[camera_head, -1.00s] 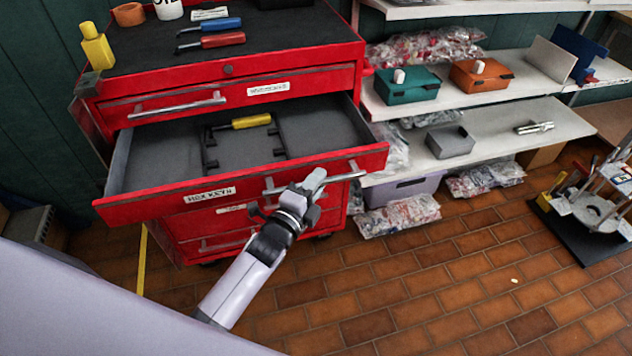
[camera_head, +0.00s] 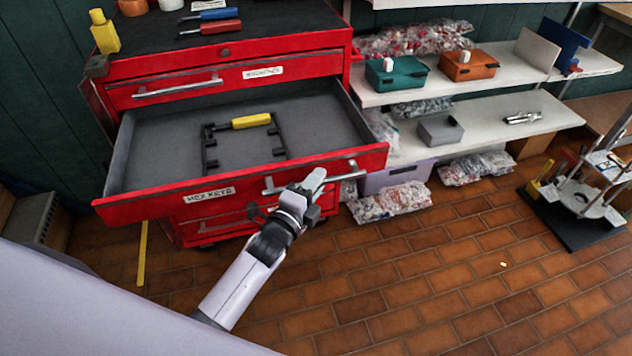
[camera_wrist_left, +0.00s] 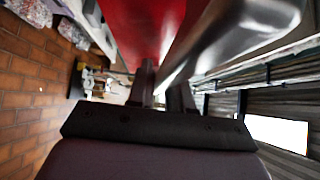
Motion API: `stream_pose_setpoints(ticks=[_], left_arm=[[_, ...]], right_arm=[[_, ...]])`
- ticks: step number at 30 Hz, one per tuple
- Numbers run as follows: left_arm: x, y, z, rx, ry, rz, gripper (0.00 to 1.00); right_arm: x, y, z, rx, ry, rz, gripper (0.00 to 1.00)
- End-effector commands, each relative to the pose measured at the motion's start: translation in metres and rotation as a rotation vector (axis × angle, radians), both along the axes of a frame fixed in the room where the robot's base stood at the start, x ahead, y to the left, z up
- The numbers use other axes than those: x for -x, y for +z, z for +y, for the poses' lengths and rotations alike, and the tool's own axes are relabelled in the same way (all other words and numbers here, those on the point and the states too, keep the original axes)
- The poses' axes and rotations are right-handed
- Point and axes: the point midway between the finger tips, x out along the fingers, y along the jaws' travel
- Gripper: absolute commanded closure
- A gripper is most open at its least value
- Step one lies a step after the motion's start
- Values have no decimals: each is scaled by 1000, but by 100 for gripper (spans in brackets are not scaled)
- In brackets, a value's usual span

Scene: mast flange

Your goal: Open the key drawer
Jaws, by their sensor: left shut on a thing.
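The red key drawer (camera_head: 230,186) is pulled well out of the red tool cabinet (camera_head: 330,62) in the head view. Its grey inside shows a black holder with a yellow-handled tool (camera_head: 250,121) in it. My left gripper (camera_head: 308,184) is shut on the drawer's silver bar handle (camera_head: 340,175), near the right part of the drawer front. In the left wrist view the handle (camera_wrist_left: 225,35) runs close over the fingers beside the red front (camera_wrist_left: 140,25). My right gripper is not in view.
A shut drawer with a silver handle (camera_head: 180,88) lies above. White shelves (camera_head: 480,125) with boxes are to the right. The brick floor in front is mostly clear.

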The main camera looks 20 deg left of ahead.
Motion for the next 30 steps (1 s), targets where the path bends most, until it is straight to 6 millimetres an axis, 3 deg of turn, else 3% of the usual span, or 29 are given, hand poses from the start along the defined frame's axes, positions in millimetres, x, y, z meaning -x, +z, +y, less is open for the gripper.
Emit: stream_pose_setpoints(ticks=[9, 10, 12, 22, 30], left_arm=[[0, -1, 1, 0, 1, 1, 100], [0, 0, 1, 0, 1, 1, 74], [0, 0, 1, 0, 1, 1, 60], [3, 0, 1, 0, 1, 1, 60], [35, -1, 7, -2, 1, 3, 60]], right_arm=[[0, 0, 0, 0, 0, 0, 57], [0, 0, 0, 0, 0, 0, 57], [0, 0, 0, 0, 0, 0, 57], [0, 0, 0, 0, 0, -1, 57], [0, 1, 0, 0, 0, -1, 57]])
